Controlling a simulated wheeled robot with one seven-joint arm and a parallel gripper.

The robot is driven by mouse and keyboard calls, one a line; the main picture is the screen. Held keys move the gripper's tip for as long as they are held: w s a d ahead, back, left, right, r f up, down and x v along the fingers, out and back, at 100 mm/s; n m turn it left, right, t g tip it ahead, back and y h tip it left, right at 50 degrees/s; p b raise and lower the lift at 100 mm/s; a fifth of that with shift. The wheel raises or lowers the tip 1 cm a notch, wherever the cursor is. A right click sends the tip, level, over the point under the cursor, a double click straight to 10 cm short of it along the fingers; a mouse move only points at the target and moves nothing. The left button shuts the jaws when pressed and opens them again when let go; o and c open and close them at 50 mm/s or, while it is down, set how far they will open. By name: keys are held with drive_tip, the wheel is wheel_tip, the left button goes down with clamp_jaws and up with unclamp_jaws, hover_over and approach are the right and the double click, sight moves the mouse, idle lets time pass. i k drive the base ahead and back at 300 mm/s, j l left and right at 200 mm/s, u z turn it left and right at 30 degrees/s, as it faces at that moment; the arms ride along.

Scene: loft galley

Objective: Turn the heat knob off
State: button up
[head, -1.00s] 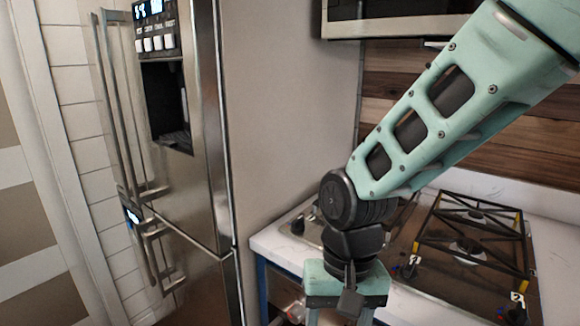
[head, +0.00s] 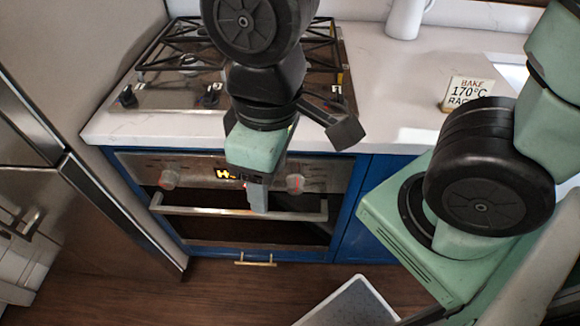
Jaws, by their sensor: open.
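The oven front (head: 335,172) has a round knob at each end of its lit display (head: 238,174). The left oven knob (head: 168,180) is pale, and the right oven knob (head: 295,184) shows a reddish tint. No label marks either as the heat knob, and their settings are too small to read. My gripper (head: 257,197) points down in front of the display, between the knobs and closer to the right one. It is open and holds nothing that I can see. It hides part of the panel and the oven handle (head: 205,211).
The cooktop (head: 180,95) above has black grates and two dark front knobs, left (head: 127,97) and right (head: 210,98). A card (head: 467,93) reading "BAKE 170°C RACK" stands on the white counter (head: 400,75) near a white jug (head: 408,18). The steel fridge (head: 110,215) is at left.

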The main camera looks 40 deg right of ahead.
sight(295, 182)
drive_tip(key=k+j, duration=0.3)
drive_tip(key=j, duration=0.15)
drive_tip(key=k+j+z, duration=0.15)
drive_tip(key=k+j, duration=0.2)
drive_tip(key=j, duration=0.1)
